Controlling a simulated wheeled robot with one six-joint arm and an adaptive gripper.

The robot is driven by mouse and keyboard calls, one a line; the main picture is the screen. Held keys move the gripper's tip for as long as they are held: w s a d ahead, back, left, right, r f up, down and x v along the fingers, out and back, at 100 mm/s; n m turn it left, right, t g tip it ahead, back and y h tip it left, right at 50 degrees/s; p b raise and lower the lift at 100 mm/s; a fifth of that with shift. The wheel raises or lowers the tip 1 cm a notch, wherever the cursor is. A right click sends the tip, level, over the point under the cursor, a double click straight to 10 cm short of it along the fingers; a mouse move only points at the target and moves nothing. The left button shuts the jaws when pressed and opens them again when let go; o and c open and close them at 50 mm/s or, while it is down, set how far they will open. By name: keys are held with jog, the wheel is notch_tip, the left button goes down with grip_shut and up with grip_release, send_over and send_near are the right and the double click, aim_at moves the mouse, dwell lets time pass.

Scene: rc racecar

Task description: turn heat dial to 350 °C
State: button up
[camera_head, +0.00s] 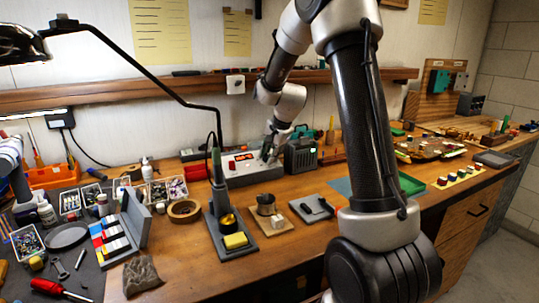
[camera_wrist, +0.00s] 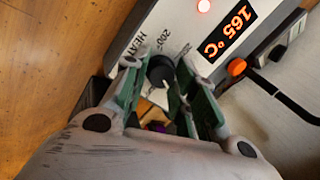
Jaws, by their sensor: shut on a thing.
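The heat station (camera_head: 248,168) is a grey box with a red lit display at the back of the bench. In the wrist view its display (camera_wrist: 227,33) reads 165 °C, upside down and slanted. The black heat dial (camera_wrist: 160,70) is on the panel beside the printed words "HEAT" and "200". My gripper (camera_wrist: 160,82) has its green-padded fingers on both sides of the dial and is shut on it. In the head view my gripper (camera_head: 268,152) is at the station's right end, and the dial is hidden there.
A dark boxy unit (camera_head: 300,152) stands close to the right of the station. A soldering iron in its stand (camera_head: 222,215) is in front, with a lamp arm above.

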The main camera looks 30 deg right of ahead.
dwell(0.4)
jog(key=o, duration=1)
jog(key=shift+o, duration=0.2)
jog(key=shift+r, duration=0.1)
jog(key=v, duration=1.1)
jog(key=shift+s+r, duration=0.25)
jog(key=shift+r, duration=0.1)
jog(key=shift+d, duration=0.1)
